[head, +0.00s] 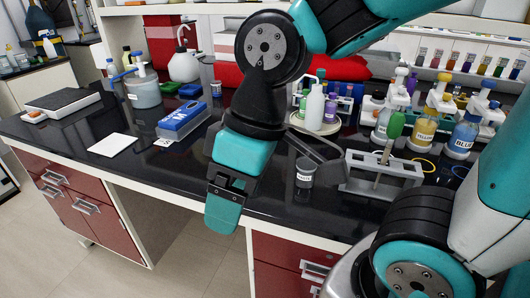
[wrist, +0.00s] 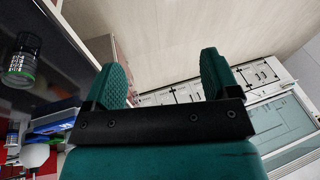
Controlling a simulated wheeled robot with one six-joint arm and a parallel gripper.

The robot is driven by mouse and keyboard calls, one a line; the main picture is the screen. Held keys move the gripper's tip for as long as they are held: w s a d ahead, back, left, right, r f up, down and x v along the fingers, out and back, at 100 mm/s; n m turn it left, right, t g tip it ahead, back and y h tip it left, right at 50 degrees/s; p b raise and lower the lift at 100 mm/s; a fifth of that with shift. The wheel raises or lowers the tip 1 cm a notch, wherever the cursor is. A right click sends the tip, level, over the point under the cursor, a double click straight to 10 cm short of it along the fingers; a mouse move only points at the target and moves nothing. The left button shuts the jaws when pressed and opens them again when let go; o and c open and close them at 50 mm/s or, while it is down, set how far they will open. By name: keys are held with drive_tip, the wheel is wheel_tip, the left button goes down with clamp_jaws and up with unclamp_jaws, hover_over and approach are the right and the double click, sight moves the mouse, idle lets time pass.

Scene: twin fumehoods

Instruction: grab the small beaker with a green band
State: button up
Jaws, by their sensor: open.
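The small beaker with a green band (wrist: 22,58) shows at the upper left of the wrist view. It is clear glass with lettering on its side. In the head view a small labelled vessel (head: 306,172) stands near the front edge of the black bench, right of my gripper (head: 223,205); it looks like the same beaker, but its band is too small to make out. My gripper is open and empty, pointing down in front of the bench edge. In the wrist view nothing is between its fingers (wrist: 165,76), and the beaker lies well to their left.
A grey rack (head: 385,172) holding a green-topped tool stands right of the vessel. A blue box (head: 183,120) and a white sheet (head: 113,145) lie to the left on the black bench (head: 75,140). Several bottles stand behind. Red drawers (head: 283,262) are below the bench.

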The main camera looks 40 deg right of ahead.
drive_tip(key=w+d+f+n+h+p, duration=0.1)
drive_tip(key=w+d+n+h, duration=0.15)
drive_tip(key=w+d, duration=0.75)
drive_tip(key=w+d+n+h+p, duration=0.1)
drive_tip(key=w+d+n, duration=0.3)
drive_tip(key=w+d, duration=0.6)
drive_tip(key=f, duration=0.3)
drive_tip(key=w+a+f+p, duration=0.1)
drive_tip(key=f, duration=0.3)
drive_tip(key=w+f, duration=0.1)
drive_tip(key=f, duration=0.3)
drive_tip(key=shift+w+a+f, duration=0.1)
drive_tip(key=shift+w+a, duration=0.1)
drive_tip(key=shift+a, duration=0.2)
drive_tip(key=shift+w+a+f+p, duration=0.15)
drive_tip(key=shift+f+p, duration=0.15)
drive_tip(key=shift+f, duration=0.75)
drive_tip(key=shift+w+d+f+p, duration=0.15)
drive_tip(key=shift+f+p, duration=0.15)
drive_tip(key=shift+f, duration=0.7)
drive_tip(key=shift+w+a+f+p, duration=0.15)
drive_tip(key=shift+f+p, duration=0.15)
drive_tip(key=shift+f, duration=0.75)
drive_tip(key=shift+c, duration=0.3)
drive_tip(key=c, duration=1)
